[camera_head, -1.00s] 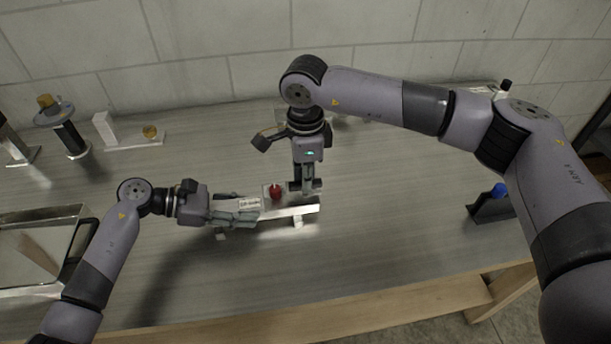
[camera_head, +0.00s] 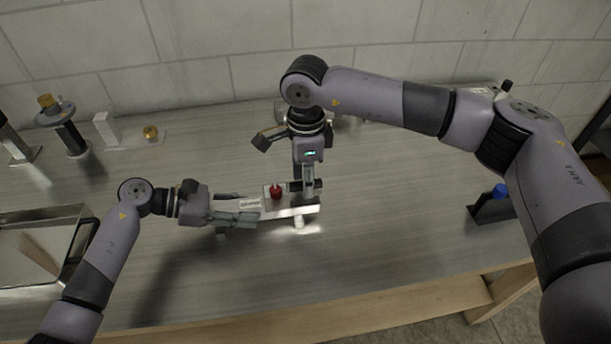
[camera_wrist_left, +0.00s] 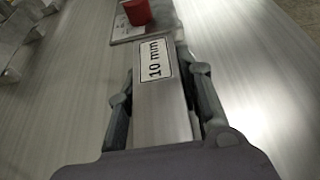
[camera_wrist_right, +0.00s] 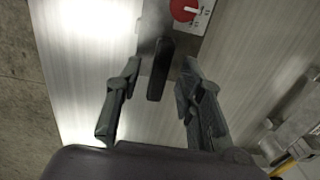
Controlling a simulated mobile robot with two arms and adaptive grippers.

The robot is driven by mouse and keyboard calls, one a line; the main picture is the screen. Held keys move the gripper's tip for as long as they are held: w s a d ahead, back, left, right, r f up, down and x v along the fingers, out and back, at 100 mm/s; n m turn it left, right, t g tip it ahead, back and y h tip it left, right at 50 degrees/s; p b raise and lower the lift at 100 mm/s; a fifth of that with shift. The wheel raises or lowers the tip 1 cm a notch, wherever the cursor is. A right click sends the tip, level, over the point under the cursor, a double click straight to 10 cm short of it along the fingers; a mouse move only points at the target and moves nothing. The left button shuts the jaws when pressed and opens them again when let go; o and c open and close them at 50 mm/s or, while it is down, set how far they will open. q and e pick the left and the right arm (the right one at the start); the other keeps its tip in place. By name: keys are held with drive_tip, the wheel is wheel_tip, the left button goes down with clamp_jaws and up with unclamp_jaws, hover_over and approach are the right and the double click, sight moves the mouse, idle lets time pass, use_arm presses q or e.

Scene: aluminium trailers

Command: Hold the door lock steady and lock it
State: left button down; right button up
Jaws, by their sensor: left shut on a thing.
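The door lock is a metal bar labelled "10 mm" (camera_wrist_left: 153,62) with a plate carrying a red knob (camera_head: 276,192). The knob also shows at the top of the left wrist view (camera_wrist_left: 137,11) and right wrist view (camera_wrist_right: 184,9). A black handle (camera_wrist_right: 161,68) sticks out beside the plate. My left gripper (camera_head: 249,210) is shut on the bar from the left, a finger along each side. My right gripper (camera_head: 307,187) points down at the lock's right end. Its fingers are apart, with the black handle between them and gaps on both sides.
A metal tray (camera_head: 22,283) stands at the left. A white block piece (camera_head: 107,128) and a black post with a disc (camera_head: 70,138) stand at the back left. A black bracket with a blue knob (camera_head: 499,190) is at the right. The bench front is clear.

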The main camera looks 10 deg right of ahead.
wheel_tip(320, 180, up, 12)
idle(0.5)
use_arm(q)
drive_tip(key=c, duration=1.1)
unclamp_jaws()
drive_tip(key=shift+o, duration=0.2)
